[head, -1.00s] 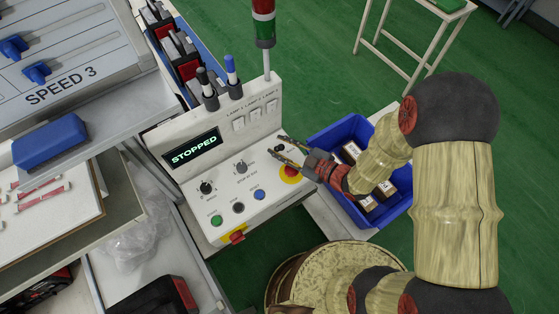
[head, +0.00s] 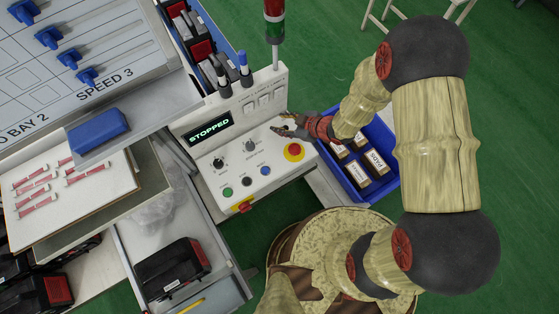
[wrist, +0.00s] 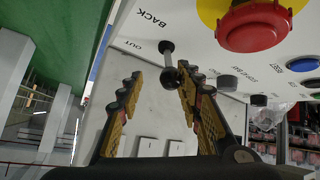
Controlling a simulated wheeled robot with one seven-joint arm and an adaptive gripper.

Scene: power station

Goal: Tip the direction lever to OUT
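The direction lever (wrist: 167,58) is a short metal stick with a dark ball knob on the control panel. It stands near the printed words BACK and OUT in the wrist view. My gripper (wrist: 160,82) is open, with its yellow and black fingers on either side of the knob. The knob appears closer to the right finger; contact cannot be told. In the head view my gripper (head: 283,124) is over the right part of the control panel (head: 222,160), and the lever is hard to make out there. The panel's display (head: 209,128) reads STOPPED.
A red emergency button on yellow (head: 293,152) is close to my gripper. Knobs and small buttons (head: 247,181) lie to its left. A blue bin (head: 353,190) with boxes stands right of the panel, below my forearm. A signal tower (head: 275,40) rises behind.

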